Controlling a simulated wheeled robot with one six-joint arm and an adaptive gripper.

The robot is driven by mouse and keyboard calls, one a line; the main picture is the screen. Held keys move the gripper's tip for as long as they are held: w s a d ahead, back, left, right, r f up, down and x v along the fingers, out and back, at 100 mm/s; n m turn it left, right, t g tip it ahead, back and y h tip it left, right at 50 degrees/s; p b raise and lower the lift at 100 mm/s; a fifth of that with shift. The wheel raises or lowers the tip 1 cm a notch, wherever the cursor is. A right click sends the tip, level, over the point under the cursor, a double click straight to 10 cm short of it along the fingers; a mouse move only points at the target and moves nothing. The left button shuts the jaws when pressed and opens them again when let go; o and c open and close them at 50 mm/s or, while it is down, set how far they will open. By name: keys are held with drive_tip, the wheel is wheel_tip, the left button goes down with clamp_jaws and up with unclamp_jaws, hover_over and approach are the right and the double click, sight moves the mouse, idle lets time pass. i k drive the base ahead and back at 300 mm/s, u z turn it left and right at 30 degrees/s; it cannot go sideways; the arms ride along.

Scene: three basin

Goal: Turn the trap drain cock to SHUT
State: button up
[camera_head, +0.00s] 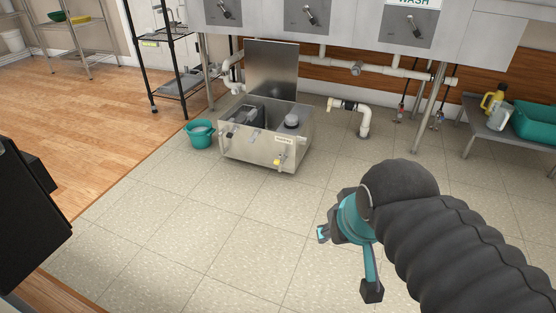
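A steel trap box (240,151) stands on the tiled floor below the sinks, with its lid (278,70) raised upright at the back. A small drain cock with a yellow handle (278,162) is on the front face, near the right corner. A pale label (284,139) is above it. The handle's exact angle and the label's words are too small to read. My gripper (347,263) is in the right foreground, well apart from the cock and nearer to me. Its two fingers are spread, with nothing seen between them.
A green bucket (200,140) stands just left of the trap. White pipes (362,120) run behind and right of it. A black wire rack (178,70) stands at the left back and a low bench (486,128) at the right. The floor in front of the trap is clear.

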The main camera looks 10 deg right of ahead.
sight(280, 158)
drive_tip(key=u, duration=0.6)
drive_tip(key=i, duration=1.45)
drive_tip(key=z, duration=0.45)
